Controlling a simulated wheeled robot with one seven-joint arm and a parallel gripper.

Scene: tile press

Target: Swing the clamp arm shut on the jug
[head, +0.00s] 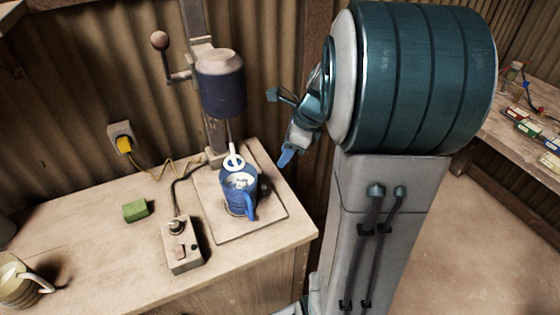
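A blue jug (238,197) stands upright on the press's base plate (215,222), its handle toward the front right. Pale contents show in its mouth. A white part with a ring-shaped end (233,161) rises at the jug's back rim; I cannot tell whether it is the clamp arm. A small dark part (264,187) sits just right of the jug, partly hidden. My gripper (279,127) is above and to the right of the jug, apart from it. Its two blue fingers are spread, with nothing visible between them.
The dark blue press head (221,84) hangs above the jug, with a knobbed lever (161,42) at its left. A switch box (181,245), a green block (135,211) and a cream mug (18,281) are on the bench (90,235). A cable runs to a wall plug (123,143).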

